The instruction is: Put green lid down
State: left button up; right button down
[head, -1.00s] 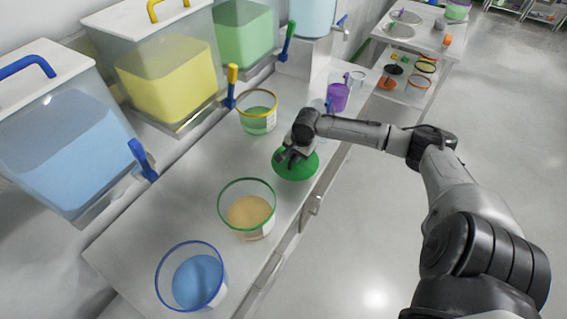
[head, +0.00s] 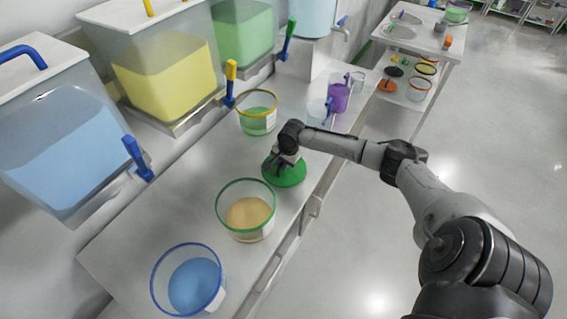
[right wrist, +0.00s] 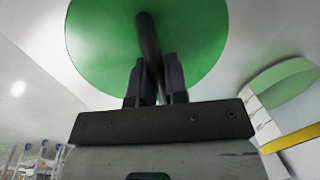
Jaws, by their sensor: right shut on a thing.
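The green lid (head: 290,177) is a round disc low over the counter, between the green-rimmed tub and the yellow-rimmed tub. I cannot tell whether it touches the counter. My right gripper (head: 283,160) is above it, shut on its dark handle. In the right wrist view the lid (right wrist: 200,40) fills the top, with the handle (right wrist: 150,45) between the two fingers of the gripper (right wrist: 157,75). The green-rimmed tub (head: 233,187) stands open with tan powder in it. My left gripper is not in view.
A yellow-rimmed tub (head: 257,127) with green contents stands behind the lid, and a blue-rimmed tub (head: 156,287) in front. A purple container (head: 338,97) is farther back. Tap-fitted bins (head: 165,75) line the left. Bare counter (head: 170,190) lies left of the tubs.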

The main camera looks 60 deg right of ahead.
aim_at(288, 170)
jog(key=shift+d, duration=0.1)
jog(key=c, duration=1.4)
grip_release()
jog(key=shift+f, duration=0.1)
jog(key=shift+o, duration=1.3)
notch_tip(288, 170, up, 12)
jog(key=s+p, duration=0.2)
jog(key=shift+s+p, duration=0.15)
jog(key=shift+p, duration=0.25)
